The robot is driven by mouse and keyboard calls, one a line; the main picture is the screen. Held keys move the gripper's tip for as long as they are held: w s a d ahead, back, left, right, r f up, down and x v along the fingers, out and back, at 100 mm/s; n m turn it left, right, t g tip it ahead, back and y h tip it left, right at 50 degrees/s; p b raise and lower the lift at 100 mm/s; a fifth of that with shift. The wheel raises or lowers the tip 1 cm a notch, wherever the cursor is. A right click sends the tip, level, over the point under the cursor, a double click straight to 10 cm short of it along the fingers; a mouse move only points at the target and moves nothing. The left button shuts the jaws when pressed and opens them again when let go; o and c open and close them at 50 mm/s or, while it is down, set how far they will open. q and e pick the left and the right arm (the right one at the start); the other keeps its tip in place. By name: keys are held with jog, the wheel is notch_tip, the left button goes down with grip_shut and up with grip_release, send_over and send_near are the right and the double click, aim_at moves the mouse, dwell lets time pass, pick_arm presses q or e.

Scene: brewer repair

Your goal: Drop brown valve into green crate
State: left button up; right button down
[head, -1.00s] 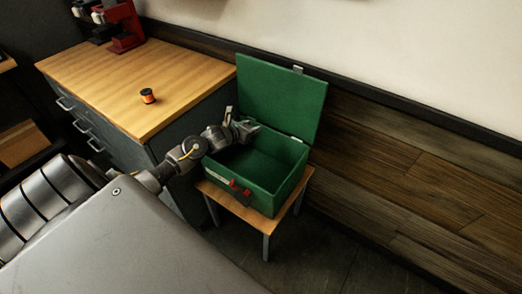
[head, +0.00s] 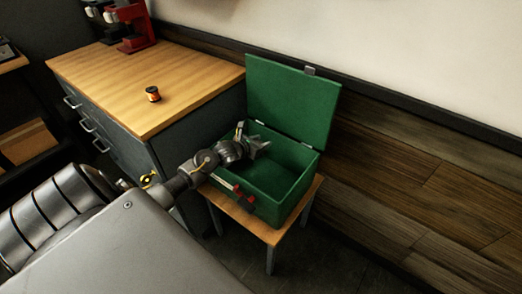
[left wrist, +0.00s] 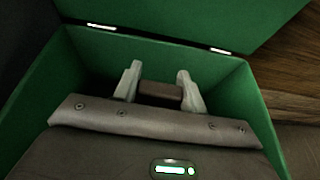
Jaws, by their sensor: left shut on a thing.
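The green crate (head: 262,207) stands open on a small wooden stool, its lid (head: 292,100) tipped back towards the wall. My left gripper (head: 262,144) reaches over the crate's left side and hangs above its inside. In the left wrist view the two fingers of my left gripper (left wrist: 158,90) are shut on the brown valve (left wrist: 160,91), a dark brown block between the fingertips. The crate walls (left wrist: 230,95) surround it there. The valve cannot be made out in the head view. My right gripper is not in view.
A wooden-topped cabinet (head: 190,75) stands left of the crate, with a small black and orange spool (head: 153,94) on it and a red machine (head: 132,25) at the back. The stool (head: 285,228) has little room around the crate.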

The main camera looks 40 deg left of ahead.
pick_arm(q)
jog(key=shift+f, duration=0.35)
jog(key=o, duration=1.2)
jog(key=shift+c, duration=0.2)
jog(key=shift+s, duration=0.35)
jog(key=v, duration=1)
jog(key=shift+r, duration=0.25)
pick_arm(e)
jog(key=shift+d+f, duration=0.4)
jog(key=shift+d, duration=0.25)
